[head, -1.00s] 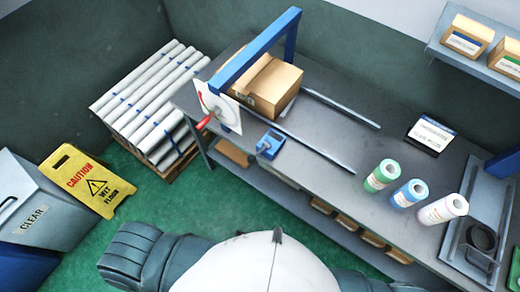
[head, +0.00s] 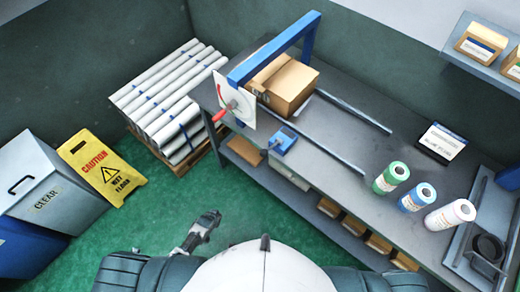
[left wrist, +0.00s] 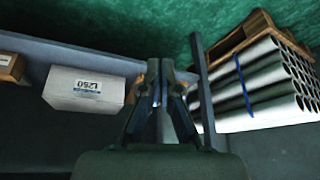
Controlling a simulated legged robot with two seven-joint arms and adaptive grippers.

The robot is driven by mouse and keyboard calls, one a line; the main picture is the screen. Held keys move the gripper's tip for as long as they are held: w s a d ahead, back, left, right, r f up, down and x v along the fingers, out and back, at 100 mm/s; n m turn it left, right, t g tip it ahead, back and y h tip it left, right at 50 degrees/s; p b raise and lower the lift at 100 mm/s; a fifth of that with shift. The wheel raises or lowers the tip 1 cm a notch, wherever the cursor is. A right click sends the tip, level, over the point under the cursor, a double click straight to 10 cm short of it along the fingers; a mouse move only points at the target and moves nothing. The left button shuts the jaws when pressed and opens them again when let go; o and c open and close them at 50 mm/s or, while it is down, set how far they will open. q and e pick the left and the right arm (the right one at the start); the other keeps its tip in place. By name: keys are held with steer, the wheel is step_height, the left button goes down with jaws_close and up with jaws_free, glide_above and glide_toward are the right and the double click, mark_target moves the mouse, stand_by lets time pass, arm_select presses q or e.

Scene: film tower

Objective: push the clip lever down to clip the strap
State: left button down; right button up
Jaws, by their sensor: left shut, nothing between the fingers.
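A small blue device (head: 283,139) with a raised blue part sits at the bench's near edge; it looks like the clip lever's unit, but its exact position is hard to tell. A blue arch (head: 275,48) spans a cardboard box (head: 285,84) on the bench. A red handle (head: 225,112) sits on a white dial plate at the arch's near side. I cannot make out the strap. My left gripper (head: 212,218) is shut and empty, low over the floor before the bench; its closed fingers also show in the left wrist view (left wrist: 160,66). My right gripper is out of view.
The bench (head: 345,130) holds rails and green, blue and white rolls. Its lower shelf holds boxes, including a white one (left wrist: 85,89). White tubes (head: 172,95) lie on a pallet at left. A yellow caution sign (head: 103,170) and bins stand left. Green floor is clear.

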arm_select(q)
steer(key=w+d+r+m+t+h, duration=0.15)
steer(key=w+d+r, duration=0.35)
steer(key=w+r, duration=0.75)
steer(key=w+d+r+t+h, duration=0.2)
steer(key=w+d+r, duration=0.2)
steer(key=w+r, duration=0.8)
steer(key=s+d+r+m+h, duration=0.1)
steer(key=s+d+r, duration=0.15)
steer(key=r, duration=0.55)
steer(key=s+d+r+m, duration=0.1)
steer(key=d+r, duration=0.2)
steer(key=r, duration=0.5)
steer(key=s+d+r+m+h, duration=0.1)
steer(key=s+d+r+m, duration=0.2)
steer(key=s+r, duration=0.7)
step_height(320, 180, up, 2)
steer(key=shift+d+r+h, duration=0.1)
steer(key=shift+d+h, duration=0.25)
steer(key=shift+d, duration=0.55)
